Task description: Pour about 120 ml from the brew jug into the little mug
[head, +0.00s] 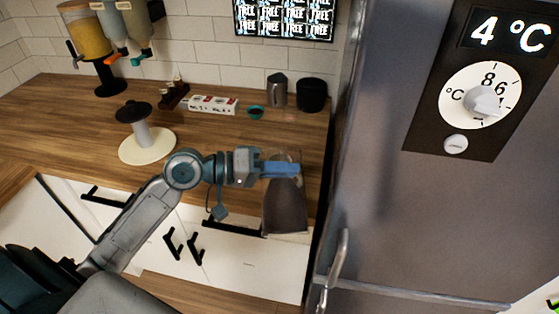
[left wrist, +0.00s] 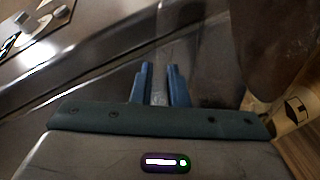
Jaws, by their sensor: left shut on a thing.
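The brew jug (head: 285,205) is a clear glass vessel with dark brown liquid in its wide lower part. It hangs in front of the counter's right end and looks about upright. My left gripper (head: 282,168) is shut on it near its narrow upper part. In the left wrist view, the blue fingers (left wrist: 160,88) close on a clear glass strip, probably the handle, and the brown liquid (left wrist: 278,40) shows at right. A small teal cup (head: 256,112), perhaps the little mug, stands on the counter behind the jug, apart from it. My right gripper is not seen.
On the wooden counter (head: 75,130) stand a grey pitcher (head: 277,90), a black canister (head: 311,95), a white box (head: 213,105) and a round white stand (head: 148,146). A tall steel fridge (head: 400,220) closes off the right side. Dispensers (head: 92,40) stand at back left.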

